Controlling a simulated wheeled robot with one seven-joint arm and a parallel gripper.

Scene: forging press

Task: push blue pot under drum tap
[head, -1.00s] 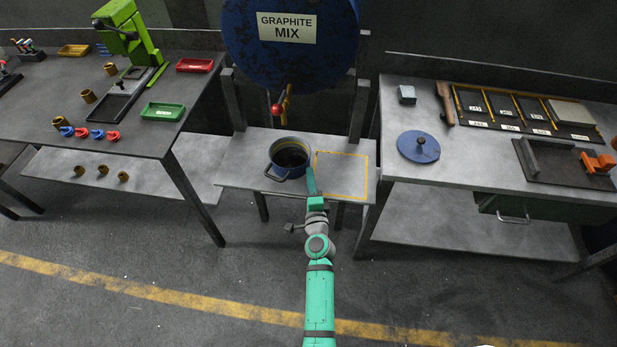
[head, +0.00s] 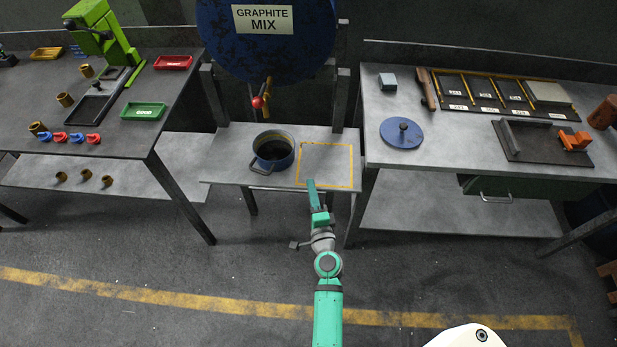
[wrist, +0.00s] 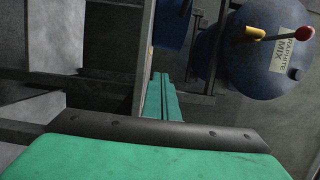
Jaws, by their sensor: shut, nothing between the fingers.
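The blue pot (head: 273,150) stands upright on the low grey stand, with dark contents inside and a handle toward the front left. It sits just left of a yellow outlined square (head: 352,165). The drum tap (head: 263,97), brass with a red knob, hangs above and behind the pot, slightly to its left. The tap also shows in the wrist view (wrist: 280,35). My gripper (head: 311,182) is shut and empty at the front edge of the square, right of and in front of the pot, apart from it. A dark blue patch at the wrist view's top seems to be the pot.
The blue graphite drum (head: 265,50) hangs between dark posts. A right bench (head: 460,150) carries a blue lid (head: 401,133) and trays. A left bench (head: 120,140) holds a green press (head: 103,35) and coloured bins. The outlined square is bare.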

